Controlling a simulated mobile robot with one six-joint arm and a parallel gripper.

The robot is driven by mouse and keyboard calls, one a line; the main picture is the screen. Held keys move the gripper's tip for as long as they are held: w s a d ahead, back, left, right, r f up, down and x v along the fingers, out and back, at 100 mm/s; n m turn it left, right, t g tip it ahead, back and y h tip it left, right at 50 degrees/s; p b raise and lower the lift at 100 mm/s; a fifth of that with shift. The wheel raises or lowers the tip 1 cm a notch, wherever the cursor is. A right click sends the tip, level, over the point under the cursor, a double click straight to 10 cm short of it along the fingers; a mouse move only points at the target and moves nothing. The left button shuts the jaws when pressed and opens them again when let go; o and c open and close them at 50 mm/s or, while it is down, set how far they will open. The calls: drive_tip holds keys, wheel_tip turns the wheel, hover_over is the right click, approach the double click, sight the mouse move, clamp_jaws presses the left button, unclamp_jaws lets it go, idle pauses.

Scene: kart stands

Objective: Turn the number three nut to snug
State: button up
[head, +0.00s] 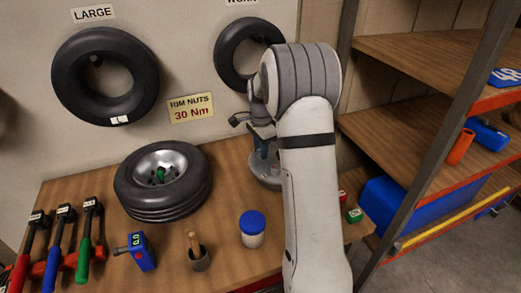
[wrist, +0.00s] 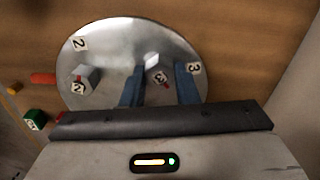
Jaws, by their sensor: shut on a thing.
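A round metal plate (head: 268,183) lies on the bench under my arm, and it also shows in the wrist view (wrist: 108,48). The number three nut (wrist: 154,65) is a grey metal nut with a tag reading 3, beside a plate label 3 (wrist: 194,68). My gripper (wrist: 160,82) has its two blue fingers on either side of this nut, shut on it. Another nut tagged 2 (wrist: 85,78) stands to the left, near a plate label 2 (wrist: 80,44). In the head view my arm hides most of the plate and the nuts.
A wheel with tyre (head: 163,182), a blue gauge (head: 141,251), a cup with a wooden handle (head: 199,258) and a blue-lidded jar (head: 252,229) stand left of my arm. Several coloured-handled tools (head: 84,240) are far left. A wall sign (head: 191,108) reads RIM NUTS 30 Nm.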

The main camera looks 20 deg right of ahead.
drive_tip(key=m, duration=0.5)
drive_tip(key=shift+m, duration=0.3)
drive_tip(key=shift+b, duration=0.3)
drive_tip(key=o, duration=1)
drive_tip(key=shift+r, duration=0.1)
wheel_tip(320, 180, up, 7)
drive_tip(key=shift+r+b, duration=0.2)
drive_tip(key=shift+b, duration=0.1)
drive_tip(key=shift+r, duration=0.15)
